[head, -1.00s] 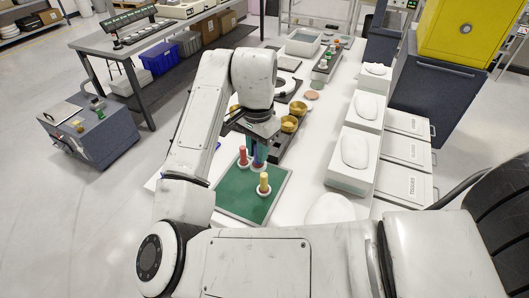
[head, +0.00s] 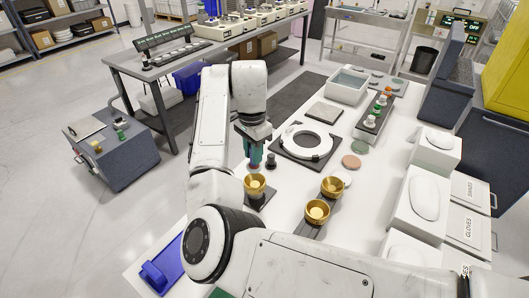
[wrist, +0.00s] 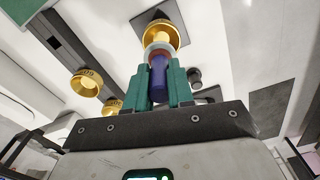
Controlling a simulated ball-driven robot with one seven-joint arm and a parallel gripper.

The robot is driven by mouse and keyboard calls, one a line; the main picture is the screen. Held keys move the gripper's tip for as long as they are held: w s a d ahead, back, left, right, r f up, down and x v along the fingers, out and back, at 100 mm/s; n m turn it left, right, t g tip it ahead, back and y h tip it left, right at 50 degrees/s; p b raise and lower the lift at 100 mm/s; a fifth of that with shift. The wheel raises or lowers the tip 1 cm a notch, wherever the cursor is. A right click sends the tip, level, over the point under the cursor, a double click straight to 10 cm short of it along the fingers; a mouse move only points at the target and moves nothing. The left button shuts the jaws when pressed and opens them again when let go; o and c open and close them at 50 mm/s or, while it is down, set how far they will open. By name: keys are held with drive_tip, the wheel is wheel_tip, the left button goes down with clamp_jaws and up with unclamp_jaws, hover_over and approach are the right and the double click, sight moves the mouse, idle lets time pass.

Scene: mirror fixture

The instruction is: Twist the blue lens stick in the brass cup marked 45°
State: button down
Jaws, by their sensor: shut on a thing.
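My gripper (head: 254,160) is shut on the blue lens stick (wrist: 158,80), between its green fingers in the wrist view. The stick has a reddish band and a pale grey ring towards its far end. A brass cup (head: 255,186) on a dark base sits just below the gripper; it also shows in the wrist view (wrist: 163,30). The stick's end overlaps that cup's rim in the wrist view, but appears just above it in the head view. Two more brass cups (head: 318,211) (head: 332,187) stand to the right.
A white ring on a dark plate (head: 306,143) lies behind the cups, with a small black knob (head: 271,160) close by the gripper. A blue holder (head: 161,272) lies at the front left. White boxes (head: 425,207) line the right side.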

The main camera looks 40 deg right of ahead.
sight(254, 168)
drive_tip(key=shift+w+d+f, duration=0.1)
drive_tip(key=shift+w+f, duration=0.05)
drive_tip(key=shift+f, duration=0.05)
drive_tip(key=shift+f+b, duration=2.25)
drive_tip(key=shift+f, duration=0.1)
drive_tip(key=shift+f, duration=0.8)
drive_tip(key=shift+r+n+p, duration=0.1)
drive_tip(key=shift+n+p, duration=0.2)
drive_tip(key=shift+p, duration=0.05)
drive_tip(key=shift+n+p, duration=1.95)
drive_tip(key=shift+n, duration=0.05)
drive_tip(key=m, duration=0.4)
drive_tip(key=shift+m, duration=0.3)
drive_tip(key=m, duration=0.4)
drive_tip(key=shift+m+b, duration=0.3)
drive_tip(key=shift+b, duration=0.05)
